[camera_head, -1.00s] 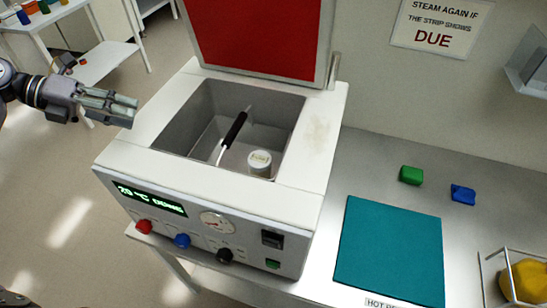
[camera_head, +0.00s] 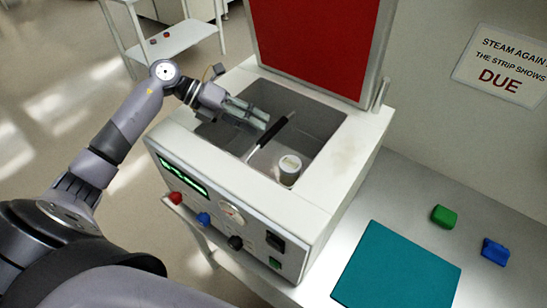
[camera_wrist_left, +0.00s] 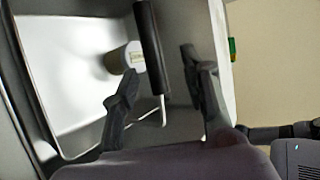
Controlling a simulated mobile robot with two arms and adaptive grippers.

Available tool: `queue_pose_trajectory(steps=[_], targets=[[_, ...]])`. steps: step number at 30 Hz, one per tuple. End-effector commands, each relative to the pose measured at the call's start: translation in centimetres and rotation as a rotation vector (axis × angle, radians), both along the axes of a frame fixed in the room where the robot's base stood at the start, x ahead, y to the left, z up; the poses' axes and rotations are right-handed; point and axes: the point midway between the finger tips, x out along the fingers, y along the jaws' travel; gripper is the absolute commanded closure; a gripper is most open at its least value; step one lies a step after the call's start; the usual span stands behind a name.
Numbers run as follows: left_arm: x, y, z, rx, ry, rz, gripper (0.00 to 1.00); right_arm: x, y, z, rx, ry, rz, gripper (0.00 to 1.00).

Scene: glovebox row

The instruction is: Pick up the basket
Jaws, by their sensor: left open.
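The basket's black handle (camera_head: 281,132) stands out inside the open chamber of the white steam unit, with a thin pale metal rod below it. The handle also shows in the left wrist view (camera_wrist_left: 152,45); the rest of the basket is hard to make out. A small pale jar with a lid (camera_head: 289,170) stands beside the handle, low in the chamber. My left gripper (camera_head: 262,117) is open over the chamber's left part, just left of the handle. In the left wrist view its fingers (camera_wrist_left: 160,78) lie either side of the handle's lower end; contact cannot be told. My right gripper is not in view.
The unit's red-lined lid (camera_head: 318,42) stands open behind the chamber, whose white rim (camera_head: 342,165) surrounds the opening. A teal mat (camera_head: 398,268), a green block (camera_head: 444,216) and a blue block (camera_head: 495,251) lie on the bench to the right.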

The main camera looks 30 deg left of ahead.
Motion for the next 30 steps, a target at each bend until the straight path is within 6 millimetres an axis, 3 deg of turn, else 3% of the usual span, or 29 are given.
queue_pose_trajectory(steps=[7,15,23,30], targets=[[0.8,-1.5,-0.8,-0.004,0.001,0.000,0.59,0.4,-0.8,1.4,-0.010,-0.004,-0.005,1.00],[2.1,-4.0,-3.1,-0.002,0.001,0.001,0.59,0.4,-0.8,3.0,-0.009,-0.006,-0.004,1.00],[2.2,-4.1,-3.5,0.002,0.000,0.001,0.59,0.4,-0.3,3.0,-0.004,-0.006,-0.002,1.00],[2.2,-4.1,-3.5,0.002,0.000,0.001,0.74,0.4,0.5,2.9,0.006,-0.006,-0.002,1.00]])
